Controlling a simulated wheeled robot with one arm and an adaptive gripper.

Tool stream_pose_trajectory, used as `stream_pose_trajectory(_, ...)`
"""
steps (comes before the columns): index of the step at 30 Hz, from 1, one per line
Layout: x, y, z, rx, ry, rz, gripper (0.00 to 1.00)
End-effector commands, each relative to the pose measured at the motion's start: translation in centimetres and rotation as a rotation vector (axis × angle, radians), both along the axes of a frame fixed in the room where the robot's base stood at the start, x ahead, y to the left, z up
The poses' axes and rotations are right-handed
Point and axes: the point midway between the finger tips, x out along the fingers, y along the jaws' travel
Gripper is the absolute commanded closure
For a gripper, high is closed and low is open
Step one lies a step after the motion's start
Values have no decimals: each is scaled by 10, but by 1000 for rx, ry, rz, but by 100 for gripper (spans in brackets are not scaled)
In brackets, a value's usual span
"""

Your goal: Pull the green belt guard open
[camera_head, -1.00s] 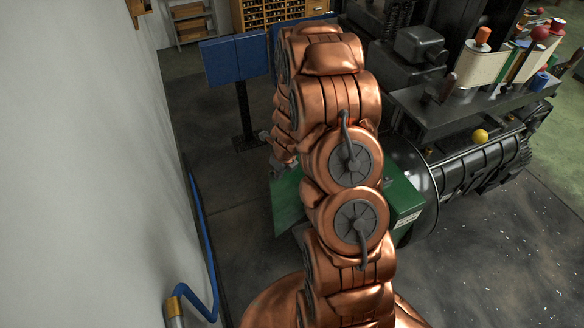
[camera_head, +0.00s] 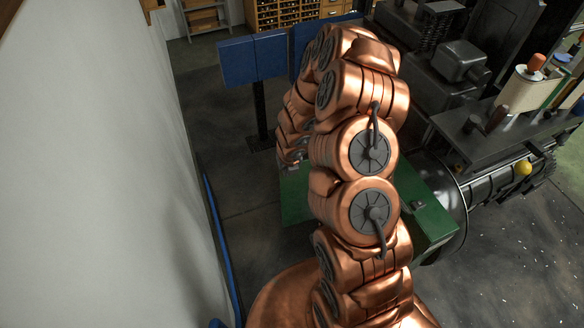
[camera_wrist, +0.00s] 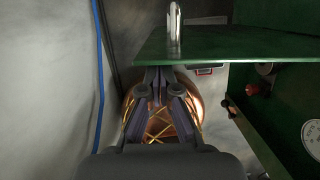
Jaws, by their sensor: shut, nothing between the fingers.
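The green belt guard (camera_wrist: 235,45) spans the top right of the wrist view as a flat green panel, with a bright metal handle (camera_wrist: 175,25) on its far side. It stands out from a green housing (camera_wrist: 285,105) at the right. My gripper (camera_wrist: 158,76) is shut and empty, its fingertips right at the panel's near edge. I cannot tell whether they touch it. In the head view, green surfaces show left of my arm (camera_head: 295,195) and right of it; my arm hides the middle and my gripper.
A black machine with a cylinder (camera_head: 490,180) stands at the right. Blue panels on a post (camera_head: 255,58) stand behind. A white wall (camera_head: 90,150) with a blue hose (camera_head: 220,240) runs along the left. Open floor lies between the wall and the green housing.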

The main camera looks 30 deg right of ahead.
Motion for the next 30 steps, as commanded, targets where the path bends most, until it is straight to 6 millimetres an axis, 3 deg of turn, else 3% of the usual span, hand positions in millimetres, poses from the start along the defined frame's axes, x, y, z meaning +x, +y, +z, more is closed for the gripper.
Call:
stream_pose_trajectory(23,-2,-6,0,-1,0,-38,100)
stream_pose_trajectory(30,-4,-4,12,-2,-1,-35,100)
